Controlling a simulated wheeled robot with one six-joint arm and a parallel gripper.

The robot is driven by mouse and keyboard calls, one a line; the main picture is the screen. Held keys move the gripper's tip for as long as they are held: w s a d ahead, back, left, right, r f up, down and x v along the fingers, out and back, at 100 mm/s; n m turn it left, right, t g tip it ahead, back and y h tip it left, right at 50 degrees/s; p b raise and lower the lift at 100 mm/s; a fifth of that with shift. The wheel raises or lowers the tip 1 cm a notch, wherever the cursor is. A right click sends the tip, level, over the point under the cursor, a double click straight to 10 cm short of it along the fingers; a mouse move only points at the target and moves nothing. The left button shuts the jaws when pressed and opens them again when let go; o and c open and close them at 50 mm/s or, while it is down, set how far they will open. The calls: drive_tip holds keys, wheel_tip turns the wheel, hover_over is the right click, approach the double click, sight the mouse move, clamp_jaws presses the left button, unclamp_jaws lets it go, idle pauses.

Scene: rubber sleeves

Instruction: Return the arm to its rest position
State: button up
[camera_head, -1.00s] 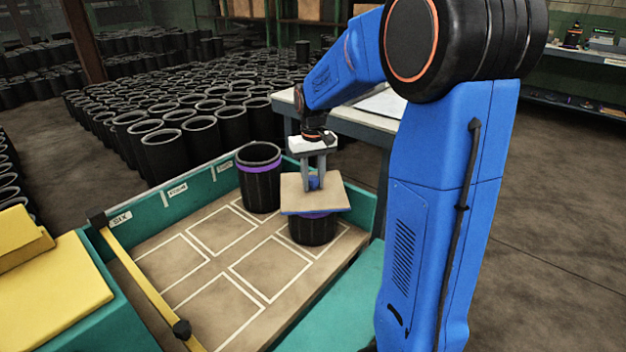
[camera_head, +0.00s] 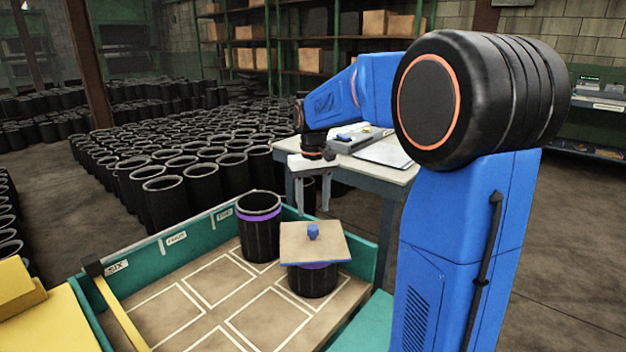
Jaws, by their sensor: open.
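My blue arm rises at the right of the head view and reaches left over the teal-walled tray (camera_head: 150,268). My gripper (camera_head: 312,205) hangs with its two grey fingers apart and empty, above and behind a square tan board (camera_head: 300,246) with a blue knob (camera_head: 313,231). The board lies on top of a black sleeve (camera_head: 312,281) with a purple band. The fingers are clear of the knob. A second black sleeve with a purple band (camera_head: 259,232) stands upright to the left of it, uncovered.
A grey worktable (camera_head: 408,172) with a clipboard and small items stands just behind the gripper. Many black sleeves (camera_head: 165,200) fill the floor at the left and back. White-outlined spaces on the tray floor (camera_head: 215,285) are empty. A yellow block (camera_head: 18,290) is at the far left.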

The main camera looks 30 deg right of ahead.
wheel_tip(320, 180, up, 8)
drive_tip(key=s+a+f+t, duration=0.1)
drive_tip(key=s+a, duration=0.2)
drive_tip(key=s, duration=0.5)
drive_tip(key=s+a+f+t, duration=0.1)
drive_tip(key=s+a+f, duration=0.15)
drive_tip(key=s, duration=0.65)
drive_tip(key=s+a+f+t, duration=0.1)
drive_tip(key=s+f, duration=0.3)
drive_tip(key=s, duration=0.2)
drive_tip(key=s+a+f+n+t, duration=0.1)
drive_tip(key=s+a+f, duration=0.1)
drive_tip(key=s+f, duration=0.2)
drive_tip(key=s, duration=0.3)
drive_tip(key=shift+a+f+n+t, duration=0.3)
drive_tip(key=shift+f+t, duration=0.1)
